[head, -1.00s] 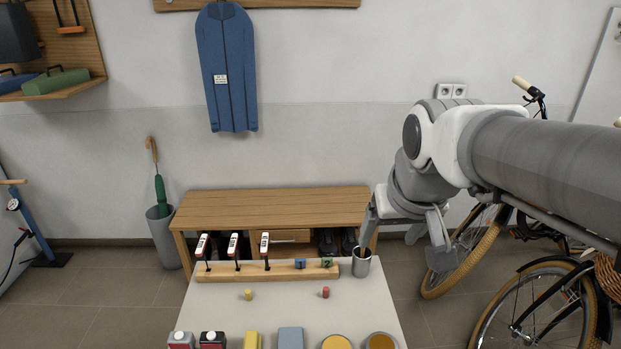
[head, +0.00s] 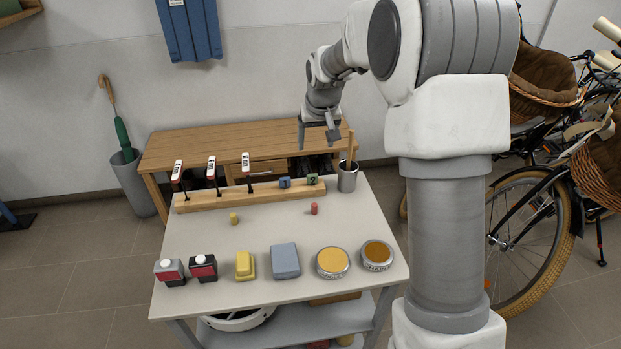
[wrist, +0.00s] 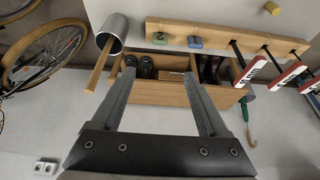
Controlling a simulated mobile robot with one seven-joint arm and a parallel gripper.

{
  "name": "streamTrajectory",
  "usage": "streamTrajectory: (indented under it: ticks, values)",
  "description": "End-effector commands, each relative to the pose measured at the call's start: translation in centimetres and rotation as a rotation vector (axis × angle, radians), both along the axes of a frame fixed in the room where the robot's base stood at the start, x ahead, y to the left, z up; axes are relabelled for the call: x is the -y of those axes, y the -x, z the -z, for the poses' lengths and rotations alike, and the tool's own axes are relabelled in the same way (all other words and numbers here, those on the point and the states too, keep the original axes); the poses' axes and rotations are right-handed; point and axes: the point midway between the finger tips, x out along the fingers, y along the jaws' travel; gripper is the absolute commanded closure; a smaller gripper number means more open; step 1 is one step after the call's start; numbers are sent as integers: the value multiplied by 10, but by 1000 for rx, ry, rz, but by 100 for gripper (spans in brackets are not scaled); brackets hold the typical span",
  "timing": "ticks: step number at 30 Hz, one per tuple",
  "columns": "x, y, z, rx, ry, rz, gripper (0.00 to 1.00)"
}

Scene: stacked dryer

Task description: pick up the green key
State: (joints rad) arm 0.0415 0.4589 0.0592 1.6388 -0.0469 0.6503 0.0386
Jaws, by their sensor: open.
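The green key (head: 312,180), a small block-like piece marked 2, sits at the right end of the wooden rack (head: 228,198) on the grey table. A blue piece (head: 285,183) marked 1 sits just left of it. In the wrist view the green key (wrist: 160,38) is near the top, beyond my fingertips, with the blue piece (wrist: 195,42) to its right. My gripper (head: 318,137) is open and empty, above and apart from the green key. Its two fingers (wrist: 158,78) are spread wide in the wrist view.
A metal cup (head: 347,180) with a wooden stick stands close right of the green key. A wooden bench (head: 220,140) is behind.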

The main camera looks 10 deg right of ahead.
Motion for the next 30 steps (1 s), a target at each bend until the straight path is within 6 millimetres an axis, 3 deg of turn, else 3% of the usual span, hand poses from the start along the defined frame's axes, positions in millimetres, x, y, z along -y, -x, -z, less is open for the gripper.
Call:
streamTrajectory:
  ticks: [12, 23, 30]
  values:
    - [0, -32, 84, -3, 0, -1, 22]
    - [0, -42, 109, -2, 0, -1, 22]
    - [2, -48, 144, -4, 0, 0, 22]
